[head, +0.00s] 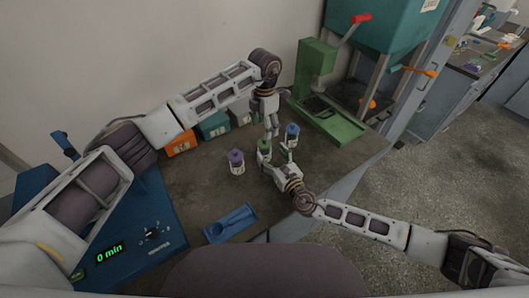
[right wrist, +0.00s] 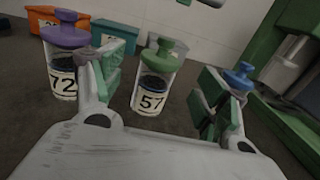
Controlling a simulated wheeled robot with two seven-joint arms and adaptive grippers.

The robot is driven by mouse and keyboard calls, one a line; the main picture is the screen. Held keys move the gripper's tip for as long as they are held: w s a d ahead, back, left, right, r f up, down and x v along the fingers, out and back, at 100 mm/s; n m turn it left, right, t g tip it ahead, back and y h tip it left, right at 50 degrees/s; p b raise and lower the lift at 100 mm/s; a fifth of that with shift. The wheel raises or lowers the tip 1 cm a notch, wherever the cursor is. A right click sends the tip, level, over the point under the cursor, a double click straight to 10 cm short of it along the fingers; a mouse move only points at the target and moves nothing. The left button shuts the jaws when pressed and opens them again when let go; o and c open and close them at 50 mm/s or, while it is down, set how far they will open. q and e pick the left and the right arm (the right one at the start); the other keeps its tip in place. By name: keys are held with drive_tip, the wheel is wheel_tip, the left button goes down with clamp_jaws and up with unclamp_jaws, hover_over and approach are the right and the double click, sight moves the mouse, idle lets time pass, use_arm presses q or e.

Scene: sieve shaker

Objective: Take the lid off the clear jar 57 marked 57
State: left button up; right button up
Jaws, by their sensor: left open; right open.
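The clear jar 57 (right wrist: 152,92) stands upright on the bench with a green lid (right wrist: 158,52) on it and dark contents. In the head view its green lid (head: 264,145) shows just left of and below my left gripper (head: 271,131). My left gripper is open, pointing down, above the bench between the green and blue lids. My right gripper (head: 273,166) is open and low, reaching toward jar 57 from the front. In the right wrist view the jar appears between the spread fingers of my right gripper (right wrist: 160,100), beyond them; contact cannot be told.
A jar marked 72 (right wrist: 62,75) with a purple lid stands left of jar 57. A blue-lidded jar (head: 291,134) stands to its right. Orange (head: 180,144) and teal (head: 213,124) bins line the wall. A green press (head: 335,120) stands right; a blue tray (head: 230,223) lies in front.

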sight(268, 149)
drive_tip(key=shift+x, duration=2.2)
